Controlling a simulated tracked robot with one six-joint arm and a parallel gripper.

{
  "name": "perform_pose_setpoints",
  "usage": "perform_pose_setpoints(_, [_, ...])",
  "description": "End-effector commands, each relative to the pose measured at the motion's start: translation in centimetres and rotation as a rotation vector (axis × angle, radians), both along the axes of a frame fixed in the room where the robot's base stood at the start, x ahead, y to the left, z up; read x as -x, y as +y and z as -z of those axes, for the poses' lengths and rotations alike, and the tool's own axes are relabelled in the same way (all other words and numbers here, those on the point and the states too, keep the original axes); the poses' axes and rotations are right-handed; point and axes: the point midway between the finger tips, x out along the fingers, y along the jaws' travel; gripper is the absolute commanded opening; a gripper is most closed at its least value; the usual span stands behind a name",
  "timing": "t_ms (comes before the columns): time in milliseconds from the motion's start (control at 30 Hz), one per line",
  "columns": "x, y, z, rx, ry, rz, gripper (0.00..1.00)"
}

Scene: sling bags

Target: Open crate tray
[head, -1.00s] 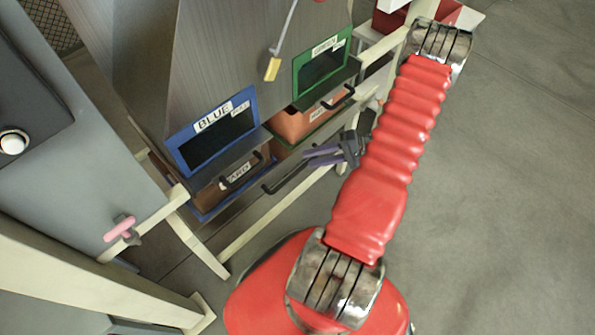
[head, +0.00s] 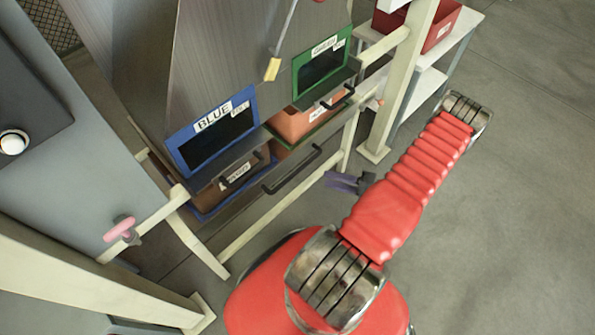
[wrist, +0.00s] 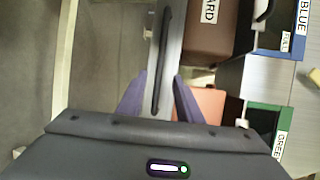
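The crate tray (head: 245,220) is the low pale-framed part under the labelled bins, with a long black bar handle (head: 292,170) along its top. My gripper (head: 332,180) has dark purple fingers, right of and below the handle in the head view, with a visible gap to it. In the wrist view my gripper (wrist: 160,82) is open, its two fingers apart. The handle (wrist: 162,60) runs lengthwise up the picture, its lower end showing between the fingers. Nothing is gripped. How far the fingertips are from the handle in depth I cannot tell.
A blue-framed chute (head: 212,135) and a green-framed chute (head: 322,62) stand above a brown crate (head: 230,187) and an orange crate (head: 298,124). A pale post (head: 400,90) and a shelf with a red box (head: 440,28) stand behind my arm. Floor at right is clear.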

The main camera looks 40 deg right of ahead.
Motion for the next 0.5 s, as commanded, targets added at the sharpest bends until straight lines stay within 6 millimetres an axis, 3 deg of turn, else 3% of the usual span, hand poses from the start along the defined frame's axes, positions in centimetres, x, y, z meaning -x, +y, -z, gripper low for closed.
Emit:
perform_pose_setpoints(233, [-1.1,0.5,0.2,0.000,0.000,-0.002,0.33])
perform_pose_setpoints(500, [-4.1,2.0,0.8,-0.003,0.001,-0.006,0.33])
